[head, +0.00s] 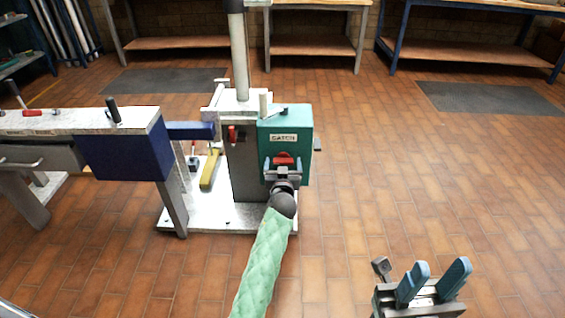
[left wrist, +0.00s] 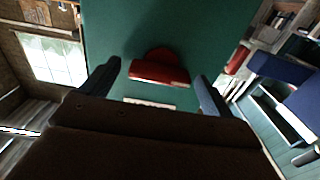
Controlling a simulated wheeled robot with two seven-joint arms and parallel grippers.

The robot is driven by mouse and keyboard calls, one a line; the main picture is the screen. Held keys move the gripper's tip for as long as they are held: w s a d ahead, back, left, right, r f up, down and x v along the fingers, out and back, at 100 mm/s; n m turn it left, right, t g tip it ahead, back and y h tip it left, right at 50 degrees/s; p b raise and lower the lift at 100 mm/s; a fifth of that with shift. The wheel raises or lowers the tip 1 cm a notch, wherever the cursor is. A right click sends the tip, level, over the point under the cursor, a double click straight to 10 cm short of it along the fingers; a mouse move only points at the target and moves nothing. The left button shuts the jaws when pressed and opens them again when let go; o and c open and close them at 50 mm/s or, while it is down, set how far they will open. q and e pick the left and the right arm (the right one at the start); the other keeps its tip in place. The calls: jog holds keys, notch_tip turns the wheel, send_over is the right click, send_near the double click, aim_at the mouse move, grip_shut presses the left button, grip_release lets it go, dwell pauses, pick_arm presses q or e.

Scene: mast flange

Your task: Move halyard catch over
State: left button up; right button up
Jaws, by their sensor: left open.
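The halyard catch is a teal box (head: 300,125) with a "CATCH" label (head: 284,138), mounted on a grey post at the foot of the mast (head: 239,55). A red catch lever (head: 284,160) is on its front face; it also shows in the left wrist view (left wrist: 158,72). My left gripper (head: 283,166) is open in front of the box, one finger on each side of the red lever. In the left wrist view the fingers (left wrist: 160,88) stand apart from the lever, with gaps on both sides. My right gripper (head: 441,270) is open and empty at the lower right, over the floor.
A pale base plate (head: 180,210) carries the post, with a yellow part (head: 210,168) on it. A blue-ended bench (head: 125,155) stands to the left. Workbenches (head: 470,50) and dark mats (head: 490,98) are at the back. The tiled floor at right is clear.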

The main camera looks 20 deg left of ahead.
pick_arm(q)
jog(key=shift+c, duration=0.5)
jog(key=c, duration=0.9)
